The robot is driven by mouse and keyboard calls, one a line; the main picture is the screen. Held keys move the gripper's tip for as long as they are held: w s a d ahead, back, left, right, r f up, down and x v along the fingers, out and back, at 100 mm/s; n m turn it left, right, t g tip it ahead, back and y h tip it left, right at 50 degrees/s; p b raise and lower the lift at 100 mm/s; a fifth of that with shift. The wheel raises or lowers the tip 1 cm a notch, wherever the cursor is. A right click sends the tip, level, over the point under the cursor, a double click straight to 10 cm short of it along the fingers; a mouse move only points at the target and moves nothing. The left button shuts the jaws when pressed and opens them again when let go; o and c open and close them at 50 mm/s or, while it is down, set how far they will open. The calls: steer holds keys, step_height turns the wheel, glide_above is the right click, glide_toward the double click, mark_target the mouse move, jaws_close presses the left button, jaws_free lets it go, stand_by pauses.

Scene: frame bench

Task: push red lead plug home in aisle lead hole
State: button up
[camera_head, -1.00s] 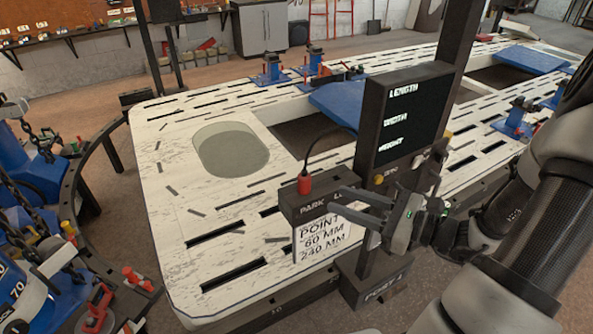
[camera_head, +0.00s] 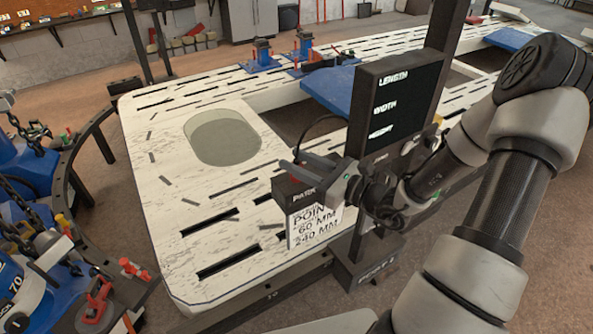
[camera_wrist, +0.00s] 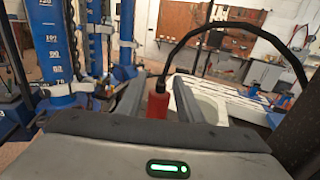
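The red lead plug (camera_wrist: 158,105) stands upright between the fingers of my gripper (camera_wrist: 160,92) in the wrist view, with gaps on both sides. A black cable arches from its top to the right. In the head view my gripper (camera_head: 291,170) is over the black park block (camera_head: 289,187), and its fingers hide most of the plug. The gripper is open around the plug. I cannot make out the aisle lead hole in either view.
A black display panel (camera_head: 397,108) reading length, width and height stands on a dark post right of my gripper. The white slotted bench (camera_head: 180,215) has an oval opening. Blue chain towers (camera_wrist: 55,50) stand left in the wrist view.

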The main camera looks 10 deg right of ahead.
steer(key=x, duration=0.4)
steer(key=shift+w+a+p, duration=0.1)
steer(key=shift+w+p, duration=0.1)
steer(key=shift+p, duration=0.1)
steer(key=c, duration=0.8)
steer(key=shift+o, duration=0.2)
